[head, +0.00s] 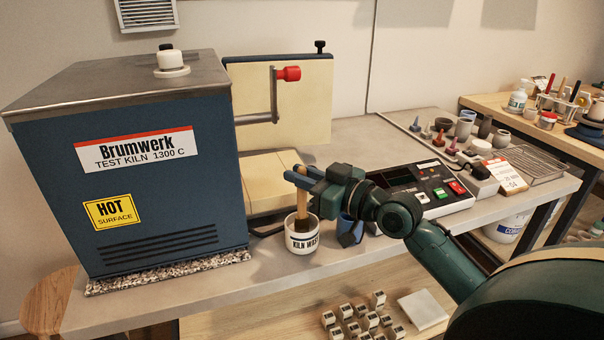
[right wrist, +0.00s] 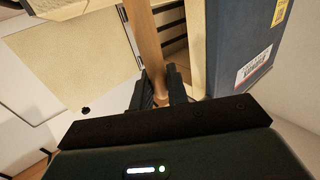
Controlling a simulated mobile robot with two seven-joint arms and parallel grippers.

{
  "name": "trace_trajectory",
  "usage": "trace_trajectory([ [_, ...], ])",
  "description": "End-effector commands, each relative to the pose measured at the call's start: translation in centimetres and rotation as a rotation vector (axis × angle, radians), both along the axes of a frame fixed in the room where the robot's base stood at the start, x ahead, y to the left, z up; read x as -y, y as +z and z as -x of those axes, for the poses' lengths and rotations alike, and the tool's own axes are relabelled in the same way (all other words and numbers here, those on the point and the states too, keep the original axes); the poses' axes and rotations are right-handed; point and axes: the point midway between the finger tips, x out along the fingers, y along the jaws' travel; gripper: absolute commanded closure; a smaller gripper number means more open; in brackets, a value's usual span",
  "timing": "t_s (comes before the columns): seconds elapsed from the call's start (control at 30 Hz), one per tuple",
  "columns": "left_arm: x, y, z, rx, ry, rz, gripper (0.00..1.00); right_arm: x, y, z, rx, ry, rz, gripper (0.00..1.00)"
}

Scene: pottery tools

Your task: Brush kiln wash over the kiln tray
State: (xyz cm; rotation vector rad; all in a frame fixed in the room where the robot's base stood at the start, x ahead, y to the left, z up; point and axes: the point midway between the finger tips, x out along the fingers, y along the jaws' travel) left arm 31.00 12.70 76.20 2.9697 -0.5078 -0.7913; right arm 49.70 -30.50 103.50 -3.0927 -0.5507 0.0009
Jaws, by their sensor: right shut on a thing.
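My right gripper (head: 303,179) is shut on the wooden handle of a brush (head: 302,201). The brush stands near upright, its dark bristles down at the mouth of a white jar labelled "KILN WASH" (head: 300,241). The bristle tips are hidden in the jar. The right wrist view also shows the brush handle (right wrist: 145,40) between the fingers (right wrist: 160,92). A flat cream slab with seam lines (head: 262,187) lies beside the kiln; I cannot tell whether it is the kiln tray. My left gripper is not in view.
The blue kiln (head: 165,215) stands left of the jar, with a cream-lined panel (head: 310,120) behind. A control box (head: 450,200) and a blue item (head: 349,236) are to the right. A wire rack (head: 545,163) and small pots lie farther right. Bench front between kiln and jar is clear.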

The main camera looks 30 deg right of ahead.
Motion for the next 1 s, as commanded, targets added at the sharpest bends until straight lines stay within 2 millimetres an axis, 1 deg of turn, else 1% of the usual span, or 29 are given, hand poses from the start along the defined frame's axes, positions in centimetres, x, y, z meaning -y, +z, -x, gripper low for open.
trace_trajectory([
  [0.03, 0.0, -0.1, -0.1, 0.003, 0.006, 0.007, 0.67, 0.0, -0.4, 0.0, 0.0, 0.0, 0.001, 1.0],
  [0.17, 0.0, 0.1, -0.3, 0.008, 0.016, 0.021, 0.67, 0.0, -0.6, 0.0, 0.0, 0.0, 0.001, 1.0],
  [0.53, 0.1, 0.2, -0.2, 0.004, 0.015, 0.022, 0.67, 0.0, -0.4, 0.0, 0.0, 0.0, 0.001, 1.0],
  [0.73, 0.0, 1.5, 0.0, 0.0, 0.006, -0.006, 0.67, 0.0, 1.6, 0.0, 0.0, 0.0, 0.003, 1.0],
  [1.0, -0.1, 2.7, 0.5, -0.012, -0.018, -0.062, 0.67, 0.0, 4.3, 0.0, 0.001, 0.001, 0.002, 1.0],
])
